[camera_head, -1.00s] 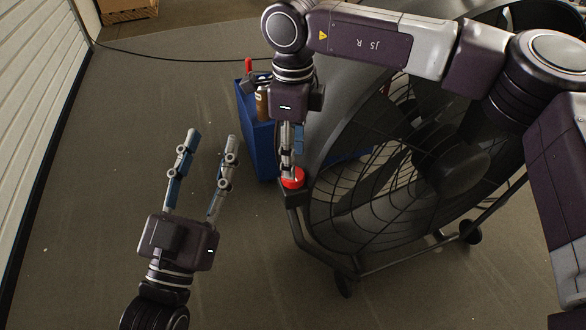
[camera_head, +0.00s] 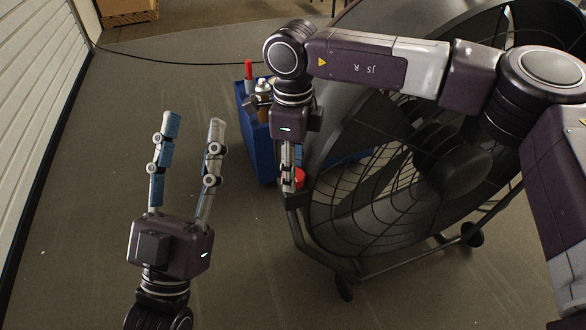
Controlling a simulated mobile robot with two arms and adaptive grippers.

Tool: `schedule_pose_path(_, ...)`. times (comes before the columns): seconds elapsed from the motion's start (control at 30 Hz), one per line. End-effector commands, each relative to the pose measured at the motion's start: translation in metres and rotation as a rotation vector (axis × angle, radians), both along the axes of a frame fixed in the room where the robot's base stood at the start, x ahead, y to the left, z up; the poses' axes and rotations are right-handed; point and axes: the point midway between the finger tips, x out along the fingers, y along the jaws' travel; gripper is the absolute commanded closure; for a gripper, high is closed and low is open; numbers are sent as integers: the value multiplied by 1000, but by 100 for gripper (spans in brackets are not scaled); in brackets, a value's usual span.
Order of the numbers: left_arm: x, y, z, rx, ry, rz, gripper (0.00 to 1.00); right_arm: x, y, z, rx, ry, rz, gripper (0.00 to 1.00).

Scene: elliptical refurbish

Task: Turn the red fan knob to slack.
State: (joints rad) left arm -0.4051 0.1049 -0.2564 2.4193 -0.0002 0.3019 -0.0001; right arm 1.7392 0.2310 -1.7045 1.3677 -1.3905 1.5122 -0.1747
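The red fan knob (camera_head: 300,177) sits at the left end of the black tubular frame of the large dark fan (camera_head: 335,205). My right gripper (camera_head: 291,184) comes down from above with its fingertips at the knob, partly covering it. The fingers are seen edge-on, so their gap and any grip on the knob cannot be made out. The knob's pointer or markings are not readable. My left gripper (camera_head: 193,120) is open and empty, fingers pointing up the picture, over bare floor left of the fan.
A blue box (camera_head: 262,155) with bottles and a red-topped item (camera_head: 248,70) stands behind my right gripper. A black cable (camera_head: 170,60) crosses the floor. A cardboard box (camera_head: 125,10) is at the far left back. The floor at left is clear.

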Motion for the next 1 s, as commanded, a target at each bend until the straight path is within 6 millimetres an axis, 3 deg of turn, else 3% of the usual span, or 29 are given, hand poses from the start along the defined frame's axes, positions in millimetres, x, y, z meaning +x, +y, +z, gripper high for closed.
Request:
schedule_pose_path(0.3, 3, -1, -2, 6, 20, 1, 60, 0, 0, 1, 0, 0, 24, 88)
schedule_pose_path(0.47, 17, -2, -20, 34, 123, 6, 60, 0, 0, 1, -1, 0, 88, 88)
schedule_pose_path(0.73, 43, -3, -67, 104, 367, 20, 60, 0, 0, 2, 0, 1, 299, 88)
schedule_pose_path(1.0, 53, 1, -119, 166, 598, 33, 60, 0, 0, 2, 0, 0, 556, 88)
